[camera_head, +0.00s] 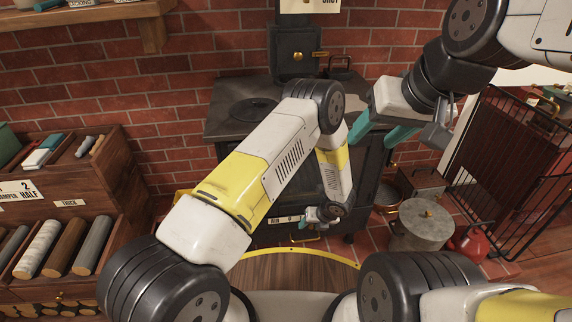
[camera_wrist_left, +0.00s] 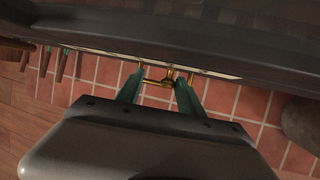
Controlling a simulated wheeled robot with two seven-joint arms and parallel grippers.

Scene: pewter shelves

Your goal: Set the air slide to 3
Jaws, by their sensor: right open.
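The black stove (camera_head: 228,118) stands against the brick wall. A small white label (camera_head: 285,219) low on its front seems to read AIR, and a brass handle (camera_head: 308,238) shows below it. In the left wrist view, a brass piece with a crossbar (camera_wrist_left: 168,79) sits under the dark stove edge, between my left gripper's teal fingers (camera_wrist_left: 160,86). Those fingers are apart; I cannot tell whether they touch the brass. My left forearm hides much of the stove front in the head view. My right gripper (camera_head: 380,132) is open and empty at the stove's right side.
A wooden rack with logs (camera_head: 75,245) stands at the left. A lidded grey pot (camera_head: 422,222), a red kettle (camera_head: 472,243) and a black wire guard (camera_head: 515,165) stand at the right. A curved brass-edged wooden board (camera_head: 290,270) lies before the stove.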

